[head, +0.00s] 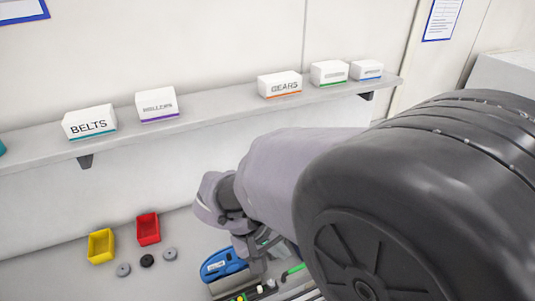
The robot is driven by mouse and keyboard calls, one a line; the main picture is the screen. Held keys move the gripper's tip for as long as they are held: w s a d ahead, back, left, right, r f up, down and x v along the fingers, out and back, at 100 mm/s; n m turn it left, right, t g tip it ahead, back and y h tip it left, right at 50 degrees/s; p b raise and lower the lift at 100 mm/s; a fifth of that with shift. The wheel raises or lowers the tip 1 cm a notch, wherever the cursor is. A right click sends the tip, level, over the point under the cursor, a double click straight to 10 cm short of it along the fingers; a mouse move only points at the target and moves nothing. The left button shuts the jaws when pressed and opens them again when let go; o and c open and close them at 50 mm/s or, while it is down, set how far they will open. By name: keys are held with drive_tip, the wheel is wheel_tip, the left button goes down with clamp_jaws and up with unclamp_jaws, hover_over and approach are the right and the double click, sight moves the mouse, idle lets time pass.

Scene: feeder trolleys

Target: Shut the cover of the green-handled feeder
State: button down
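In the head view, a bright green bar (294,271), which looks like the green handle, shows low in the picture, just left of my large dark arm joint. A blue-sided feeder part (222,263) with a grey body stands to its left. Most of the feeders are cut off by the bottom edge or hidden behind my arm. I cannot make out the green-handled feeder's cover or whether it is open. My gripper (258,262) points down between the blue part and the green bar. Its fingers are too small and covered to tell their state or any contact.
A wall shelf (215,116) carries white boxes, including BELTS (89,122) and GEARS (279,84). A yellow bin (101,246), a red bin (147,229) and small round parts (147,260) sit on the surface at lower left. Clear surface lies around them.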

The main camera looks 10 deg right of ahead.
drive_tip(key=b+x, duration=0.2)
drive_tip(key=x, duration=0.6)
drive_tip(key=d, duration=0.2)
drive_tip(key=w+d, duration=0.1)
drive_tip(key=shift+d+r, duration=0.1)
drive_tip(key=shift+r, duration=0.3)
drive_tip(key=shift+d+r, duration=0.1)
drive_tip(key=shift+d, duration=0.1)
